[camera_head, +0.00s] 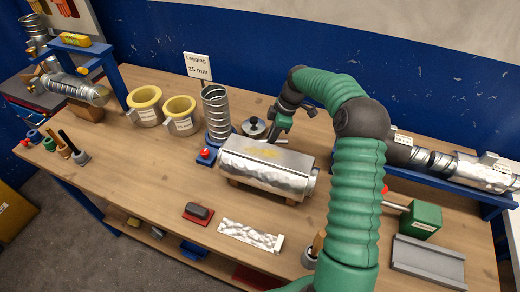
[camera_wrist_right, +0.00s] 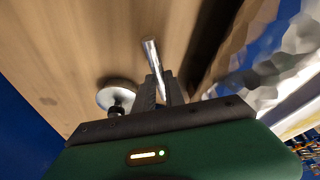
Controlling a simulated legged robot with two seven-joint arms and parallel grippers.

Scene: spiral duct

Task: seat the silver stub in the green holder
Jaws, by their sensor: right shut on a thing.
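The silver stub (camera_wrist_right: 152,55) is a slim bright cylinder. In the right wrist view it is between the fingers of my right gripper (camera_wrist_right: 160,92), which is shut on it, and it juts out past the fingertips. My left gripper is not in view.
A round metal disc with a dark knob (camera_head: 254,126) lies close beside my right gripper. The silver clad duct (camera_head: 268,165) lies in front of it on wooden supports. A spiral duct (camera_head: 216,110) stands upright to the left. A grey channel (camera_head: 428,260) lies front right.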

